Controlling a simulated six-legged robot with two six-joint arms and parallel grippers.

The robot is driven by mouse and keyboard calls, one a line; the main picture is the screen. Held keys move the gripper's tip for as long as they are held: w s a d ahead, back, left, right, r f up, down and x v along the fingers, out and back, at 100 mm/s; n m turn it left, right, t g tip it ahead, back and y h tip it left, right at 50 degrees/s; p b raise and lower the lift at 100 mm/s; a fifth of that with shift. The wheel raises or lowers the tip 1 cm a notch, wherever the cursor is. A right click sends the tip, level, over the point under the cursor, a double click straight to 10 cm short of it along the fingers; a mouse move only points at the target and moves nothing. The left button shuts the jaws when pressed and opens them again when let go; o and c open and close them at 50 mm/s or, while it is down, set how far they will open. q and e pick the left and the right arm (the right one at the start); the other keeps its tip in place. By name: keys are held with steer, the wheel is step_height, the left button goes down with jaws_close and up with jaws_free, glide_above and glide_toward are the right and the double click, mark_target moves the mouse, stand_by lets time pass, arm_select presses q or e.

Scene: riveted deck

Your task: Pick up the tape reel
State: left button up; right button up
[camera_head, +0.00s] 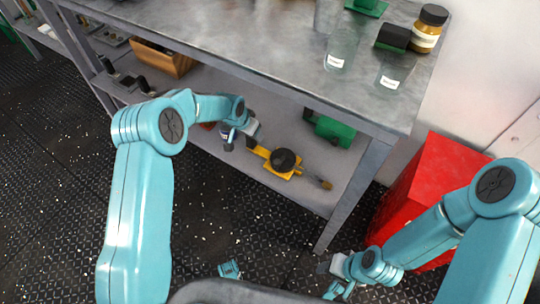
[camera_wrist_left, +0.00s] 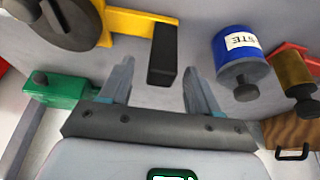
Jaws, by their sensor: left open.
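The tape reel (camera_head: 285,161) has a yellow frame and a dark round drum. It lies on the lower shelf, right of my left gripper (camera_head: 247,132) in the head view. In the left wrist view the reel's drum (camera_wrist_left: 72,18) is at the top left, cut off by the edge. Its yellow arm ends in a black grip (camera_wrist_left: 163,52), which shows between and just beyond the fingertips of my open left gripper (camera_wrist_left: 158,73). I cannot tell whether they touch; nothing is visibly held. My right gripper (camera_head: 340,285) is low at the right, over the floor; its jaws are unclear.
A blue labelled canister (camera_wrist_left: 238,55) stands close to the right fingertip, with a brown-and-red item (camera_wrist_left: 293,70) beyond. A green item (camera_wrist_left: 60,92) is at the left. The upper shelf (camera_head: 270,50) overhangs. A red box (camera_head: 425,180) stands right of the shelving.

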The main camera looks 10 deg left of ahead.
arm_select(q)
steer(key=x, duration=0.3)
steer(key=shift+r, duration=0.1)
jaws_close()
